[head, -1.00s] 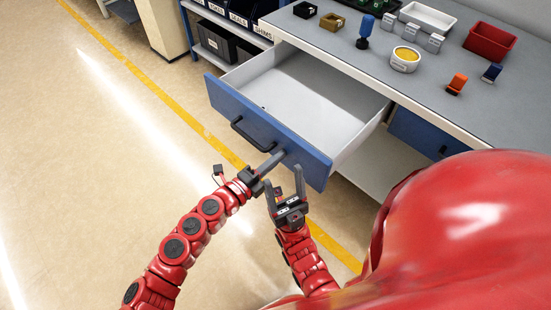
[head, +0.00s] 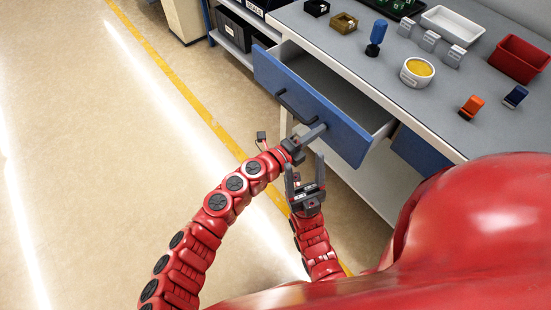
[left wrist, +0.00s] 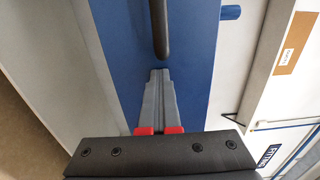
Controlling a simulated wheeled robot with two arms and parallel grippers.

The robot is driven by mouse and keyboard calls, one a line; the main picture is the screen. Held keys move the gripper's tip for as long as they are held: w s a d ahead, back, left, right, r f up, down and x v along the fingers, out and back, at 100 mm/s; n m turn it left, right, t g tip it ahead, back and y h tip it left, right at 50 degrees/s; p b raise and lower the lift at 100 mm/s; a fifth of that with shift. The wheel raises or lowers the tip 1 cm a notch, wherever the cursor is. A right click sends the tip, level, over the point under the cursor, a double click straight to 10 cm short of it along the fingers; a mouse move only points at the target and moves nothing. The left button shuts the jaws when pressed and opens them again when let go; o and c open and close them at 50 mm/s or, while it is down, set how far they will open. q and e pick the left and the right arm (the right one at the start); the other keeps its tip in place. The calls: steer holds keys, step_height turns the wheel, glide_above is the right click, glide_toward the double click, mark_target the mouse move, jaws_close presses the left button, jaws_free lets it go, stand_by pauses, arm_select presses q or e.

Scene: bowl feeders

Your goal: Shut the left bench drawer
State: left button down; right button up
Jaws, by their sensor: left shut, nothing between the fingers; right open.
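The left bench drawer has a blue front (head: 318,108) with a dark bar handle (head: 297,106). It stands partly open, with its grey inside (head: 335,88) showing between the front and the bench. My left gripper (head: 322,129) is shut and empty, its fingertips at the drawer front to the right of the handle. In the left wrist view the closed fingers (left wrist: 158,75) point at the blue front (left wrist: 120,30), just short of the handle's end (left wrist: 161,45); whether they touch the front I cannot tell. My right gripper (head: 305,168) is open and empty below the drawer.
The bench top (head: 375,75) holds a yellow-filled round container (head: 417,70), a red bin (head: 518,58), a white tray (head: 452,22) and several small parts. A second blue drawer front (head: 415,150) is at the right. Open floor lies left.

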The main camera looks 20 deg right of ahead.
arm_select(q)
steer(key=b, duration=0.4)
glide_toward(351, 108)
steer(key=d+r, duration=0.1)
steer(key=d, duration=0.1)
steer(key=d+r, duration=0.4)
steer(key=shift+s+d, duration=0.1)
steer(key=shift+d, duration=0.05)
steer(key=shift+s+d+r, duration=0.1)
steer(key=shift+d+r, duration=0.1)
steer(key=shift+r, duration=0.05)
